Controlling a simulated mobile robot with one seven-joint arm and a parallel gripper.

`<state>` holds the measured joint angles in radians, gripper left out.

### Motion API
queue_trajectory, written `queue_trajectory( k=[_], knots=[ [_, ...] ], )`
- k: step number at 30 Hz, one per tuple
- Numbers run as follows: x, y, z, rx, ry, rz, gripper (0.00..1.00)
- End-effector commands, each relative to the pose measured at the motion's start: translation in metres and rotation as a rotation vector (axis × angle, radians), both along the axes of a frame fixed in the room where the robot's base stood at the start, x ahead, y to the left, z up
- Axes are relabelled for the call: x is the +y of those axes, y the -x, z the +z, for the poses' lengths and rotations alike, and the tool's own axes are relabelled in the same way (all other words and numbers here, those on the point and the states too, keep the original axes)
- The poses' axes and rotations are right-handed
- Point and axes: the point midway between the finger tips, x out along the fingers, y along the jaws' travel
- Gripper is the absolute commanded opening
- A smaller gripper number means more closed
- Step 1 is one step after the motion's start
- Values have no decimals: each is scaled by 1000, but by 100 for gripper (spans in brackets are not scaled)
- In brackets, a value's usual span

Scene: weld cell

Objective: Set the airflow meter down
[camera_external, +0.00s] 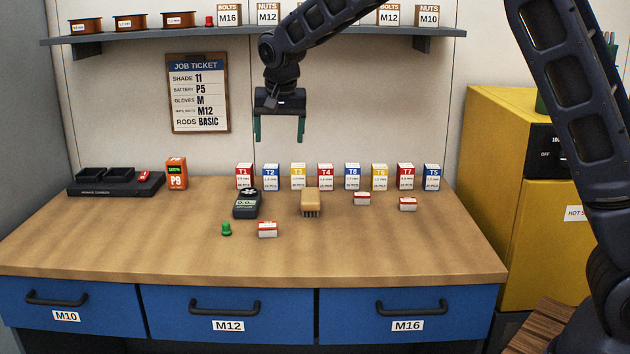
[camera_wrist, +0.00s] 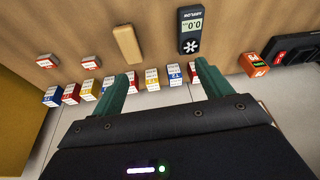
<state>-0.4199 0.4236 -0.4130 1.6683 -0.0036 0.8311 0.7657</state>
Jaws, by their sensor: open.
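The airflow meter (camera_external: 246,204) is a dark handheld unit with a pale display and a fan wheel. It lies on the wooden bench (camera_external: 150,240), left of the brush, with nothing holding it. In the wrist view the airflow meter (camera_wrist: 191,30) shows its display reading 0.0 and a white fan symbol. My gripper (camera_external: 280,138) has green fingers, open and empty, and hangs well above the bench near the back wall. In the wrist view my gripper's fingers (camera_wrist: 165,82) are spread apart with nothing between them.
A row of T-labelled boxes (camera_external: 325,177) stands behind the meter. A brush (camera_external: 311,201), a green knob (camera_external: 227,229) and small red-white boxes (camera_external: 267,230) lie nearby. A charger (camera_external: 117,183) and orange battery (camera_external: 177,174) are at left. A shelf (camera_external: 230,42) spans the wall. The bench front is clear.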

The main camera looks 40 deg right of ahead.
Motion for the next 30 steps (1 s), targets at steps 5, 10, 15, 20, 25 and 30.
queue_trajectory(
  k=[5, 10, 15, 20, 25, 30],
  knots=[
    [-19, 52, 38, 1, -43, 57, 78],
    [-31, 104, 67, 1, -72, 124, 78],
    [-40, 158, 91, -8, -91, 195, 78],
    [-46, 211, 109, -20, -98, 266, 78],
    [-50, 268, 122, -34, -95, 343, 78],
    [-51, 325, 127, -50, -78, 422, 78]
  ],
)
